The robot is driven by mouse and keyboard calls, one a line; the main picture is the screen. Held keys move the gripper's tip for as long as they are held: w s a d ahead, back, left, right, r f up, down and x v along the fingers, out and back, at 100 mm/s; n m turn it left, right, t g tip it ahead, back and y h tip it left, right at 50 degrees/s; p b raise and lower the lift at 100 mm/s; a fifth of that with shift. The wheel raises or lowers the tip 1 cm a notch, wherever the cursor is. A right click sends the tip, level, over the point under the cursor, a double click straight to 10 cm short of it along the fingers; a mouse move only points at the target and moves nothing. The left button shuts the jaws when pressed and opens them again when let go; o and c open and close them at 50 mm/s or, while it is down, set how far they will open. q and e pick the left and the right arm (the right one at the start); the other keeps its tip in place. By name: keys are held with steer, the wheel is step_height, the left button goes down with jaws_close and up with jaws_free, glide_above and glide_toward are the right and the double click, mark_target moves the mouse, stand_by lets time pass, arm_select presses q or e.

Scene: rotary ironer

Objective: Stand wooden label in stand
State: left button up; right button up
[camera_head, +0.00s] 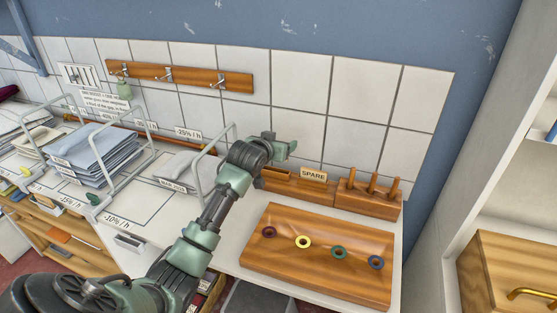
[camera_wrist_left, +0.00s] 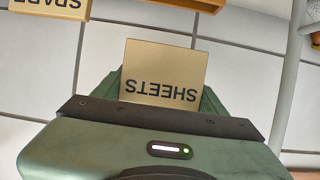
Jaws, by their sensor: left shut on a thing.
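My left gripper (camera_head: 282,148) is shut on a small light wooden label (camera_wrist_left: 163,73) that reads SHEETS; the lettering is upside down in the left wrist view. In the head view I cannot make out the label. The gripper is near the tiled wall, above and behind the left part of the low wooden stand (camera_head: 305,189). The stand holds a SPARE label (camera_head: 313,174) upright; that label also shows at the top left of the wrist view (camera_wrist_left: 52,7). My right gripper is in neither view.
A pegged wooden block (camera_head: 368,201) stands right of the stand. In front lies a wooden board (camera_head: 320,268) with several coloured rings. Folded cloths (camera_head: 98,150) and wire dividers (camera_head: 205,165) are to the left. A hook rail (camera_head: 190,80) is on the wall.

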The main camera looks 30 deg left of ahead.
arm_select(q)
step_height(320, 180, down, 6)
steer(key=shift+f, duration=0.4)
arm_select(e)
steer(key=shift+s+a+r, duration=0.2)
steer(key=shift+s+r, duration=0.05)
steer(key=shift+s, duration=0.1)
arm_select(q)
steer(key=shift+f, duration=0.15)
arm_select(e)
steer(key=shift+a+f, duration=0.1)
arm_select(q)
steer(key=o, duration=1.4)
steer(key=shift+o, duration=0.2)
steer(key=v, duration=1.2)
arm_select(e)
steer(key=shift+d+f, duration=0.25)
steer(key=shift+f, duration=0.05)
